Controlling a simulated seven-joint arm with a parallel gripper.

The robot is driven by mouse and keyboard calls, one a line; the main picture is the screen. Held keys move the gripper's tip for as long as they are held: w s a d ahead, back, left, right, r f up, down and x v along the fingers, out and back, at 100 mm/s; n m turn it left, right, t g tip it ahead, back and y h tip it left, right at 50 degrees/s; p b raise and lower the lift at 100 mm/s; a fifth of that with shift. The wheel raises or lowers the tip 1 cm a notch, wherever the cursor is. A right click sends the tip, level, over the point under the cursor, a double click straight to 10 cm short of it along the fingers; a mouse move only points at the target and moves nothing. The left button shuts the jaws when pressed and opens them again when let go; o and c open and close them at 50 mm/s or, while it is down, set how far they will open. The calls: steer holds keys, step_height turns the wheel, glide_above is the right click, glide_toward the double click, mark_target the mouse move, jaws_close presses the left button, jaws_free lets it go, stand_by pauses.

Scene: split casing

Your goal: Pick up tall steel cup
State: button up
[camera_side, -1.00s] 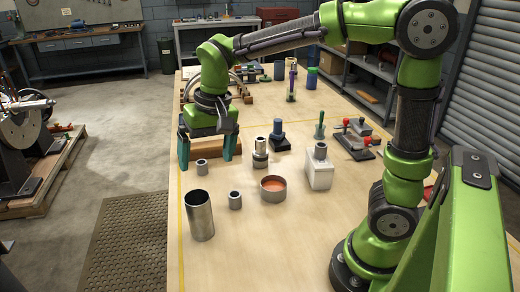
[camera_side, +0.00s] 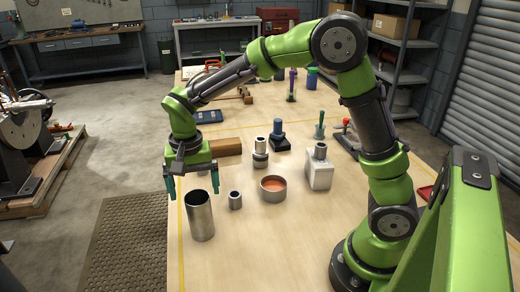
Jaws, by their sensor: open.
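The tall steel cup (camera_side: 201,219) stands upright near the left front edge of the wooden table, with its open mouth up. My gripper (camera_side: 192,190) is open, its two teal fingers pointing down just above and behind the cup's rim. One finger is at the left of the cup and the other is at its right. The fingertips look near the height of the rim; I cannot tell whether they reach around it. Nothing is held between the fingers.
A small grey ring (camera_side: 235,200) stands close to the cup's right. A round tin with orange contents (camera_side: 273,188) and a white block-shaped container (camera_side: 319,174) stand further right. A wooden block (camera_side: 226,147) lies behind my gripper. The table front is clear.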

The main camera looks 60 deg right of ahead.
mark_target(200, 216)
steer(key=shift+s+f, duration=0.2)
steer(key=shift+f, duration=2.75)
steer(key=c, duration=1.1)
steer(key=shift+c, duration=0.4)
steer(key=shift+r, duration=0.15)
